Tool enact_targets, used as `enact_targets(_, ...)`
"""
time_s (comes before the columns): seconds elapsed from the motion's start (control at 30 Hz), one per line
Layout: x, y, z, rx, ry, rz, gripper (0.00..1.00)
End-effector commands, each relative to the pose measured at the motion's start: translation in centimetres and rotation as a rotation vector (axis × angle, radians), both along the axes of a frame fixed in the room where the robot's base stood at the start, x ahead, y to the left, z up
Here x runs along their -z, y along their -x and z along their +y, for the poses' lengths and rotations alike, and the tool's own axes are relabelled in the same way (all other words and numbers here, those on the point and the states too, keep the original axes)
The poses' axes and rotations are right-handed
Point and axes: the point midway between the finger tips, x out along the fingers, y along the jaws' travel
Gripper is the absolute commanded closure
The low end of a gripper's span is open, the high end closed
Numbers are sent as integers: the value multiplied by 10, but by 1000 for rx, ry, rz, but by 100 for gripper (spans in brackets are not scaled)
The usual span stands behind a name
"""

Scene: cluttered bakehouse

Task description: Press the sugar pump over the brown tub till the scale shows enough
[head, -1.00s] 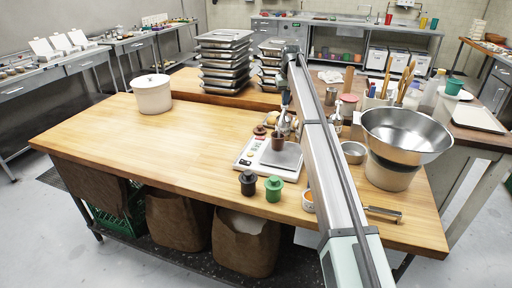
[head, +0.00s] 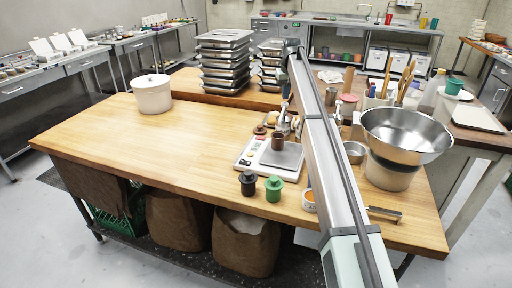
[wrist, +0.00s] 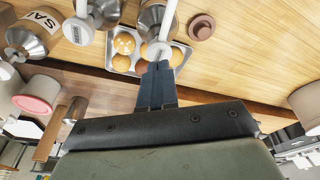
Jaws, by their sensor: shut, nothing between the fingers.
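The brown tub (head: 278,142) stands upright on the white scale (head: 246,164), whose readout is too small to read. A steel pump bottle (head: 283,123) stands just behind the tub. In the wrist view, the closed, empty fingers of my gripper (wrist: 157,66) are at a white round pump head (wrist: 153,50) on a steel bottle (wrist: 157,16). I cannot tell whether they touch it or whether it is pressed down. No label shows on this bottle.
A small tray of buns (wrist: 126,66) and a brown lid-like piece (wrist: 201,27) are close by. Dark (head: 248,183) and green (head: 273,189) pots stand before the scale. A large steel bowl (head: 405,134) is to the right. The table's left half is mostly clear.

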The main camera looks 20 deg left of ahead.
Motion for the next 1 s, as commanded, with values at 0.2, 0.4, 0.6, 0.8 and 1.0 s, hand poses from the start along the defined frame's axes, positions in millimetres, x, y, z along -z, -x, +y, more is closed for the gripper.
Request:
enact_targets(0.2,-13,-1,0,0,0,-1,100)
enact_targets(0.4,-24,0,0,0,0,0,100)
enact_targets(0.6,-36,-1,0,0,0,-1,100)
enact_targets(0.8,-46,0,0,0,0,-1,100)
enact_targets(1.0,-47,0,0,0,0,0,100)
